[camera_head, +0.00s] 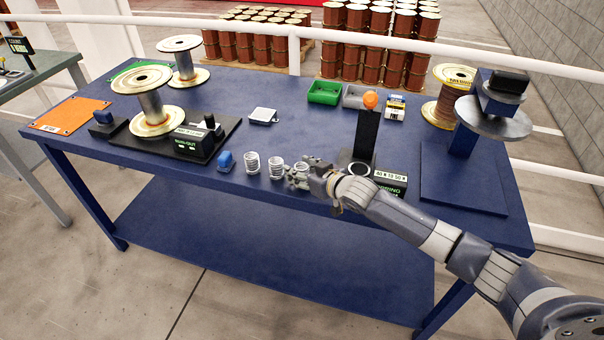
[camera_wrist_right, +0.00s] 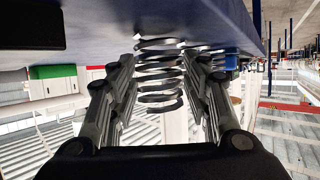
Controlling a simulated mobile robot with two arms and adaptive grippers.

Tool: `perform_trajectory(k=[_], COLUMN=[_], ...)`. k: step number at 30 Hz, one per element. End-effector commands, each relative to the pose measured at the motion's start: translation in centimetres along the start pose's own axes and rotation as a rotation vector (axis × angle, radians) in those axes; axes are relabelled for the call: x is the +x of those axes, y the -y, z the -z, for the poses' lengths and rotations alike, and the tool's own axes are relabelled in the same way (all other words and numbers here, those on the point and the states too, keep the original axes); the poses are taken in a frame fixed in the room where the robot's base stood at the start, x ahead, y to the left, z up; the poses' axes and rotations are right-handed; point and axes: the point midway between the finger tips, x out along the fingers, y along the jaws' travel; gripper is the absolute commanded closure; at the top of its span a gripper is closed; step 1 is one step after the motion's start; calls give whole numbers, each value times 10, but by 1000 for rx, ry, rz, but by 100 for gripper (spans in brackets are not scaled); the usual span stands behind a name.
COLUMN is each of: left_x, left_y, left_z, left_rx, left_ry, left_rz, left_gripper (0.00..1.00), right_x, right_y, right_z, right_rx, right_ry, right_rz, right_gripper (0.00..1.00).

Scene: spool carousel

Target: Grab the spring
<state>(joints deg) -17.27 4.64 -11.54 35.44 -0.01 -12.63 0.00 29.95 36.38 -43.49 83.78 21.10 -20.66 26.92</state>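Silvery coil springs stand in a row along the front edge of the blue table. In the head view, one spring (camera_head: 252,163) is at the left and another spring (camera_head: 276,168) stands beside it. My right gripper (camera_head: 306,172) is at the right end of this row, where its fingers partly hide what is there. In the right wrist view a spring (camera_wrist_right: 159,78) shows between the two fingers of my right gripper (camera_wrist_right: 165,72). The fingers are apart, with a gap visible at the right of the coil. My left gripper is not in view.
A small blue block (camera_head: 225,161) is left of the springs. Large spools stand on the left (camera_head: 153,105) and right (camera_head: 449,100). The table's middle (camera_head: 300,125) is clear.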

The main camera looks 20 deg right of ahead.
Motion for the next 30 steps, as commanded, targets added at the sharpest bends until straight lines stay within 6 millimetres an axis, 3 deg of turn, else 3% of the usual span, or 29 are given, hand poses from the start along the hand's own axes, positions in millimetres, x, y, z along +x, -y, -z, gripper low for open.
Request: perform_trajectory(k=[1,3,14,22,24,30], left_x=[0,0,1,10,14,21], left_y=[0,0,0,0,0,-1], left_z=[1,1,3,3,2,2], left_rx=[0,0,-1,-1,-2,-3], left_ry=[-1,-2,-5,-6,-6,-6], left_rz=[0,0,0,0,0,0], left_gripper=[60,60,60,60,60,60], right_x=[0,0,-1,-10,-16,-57], right_y=[0,0,0,-1,0,9], right_z=[0,0,1,25,32,14], right_rx=[0,0,0,-3,-2,-1], right_ry=[0,0,-1,-6,-2,3], right_rz=[0,0,0,0,1,2], right_gripper=[76,91,91,91,91,91])
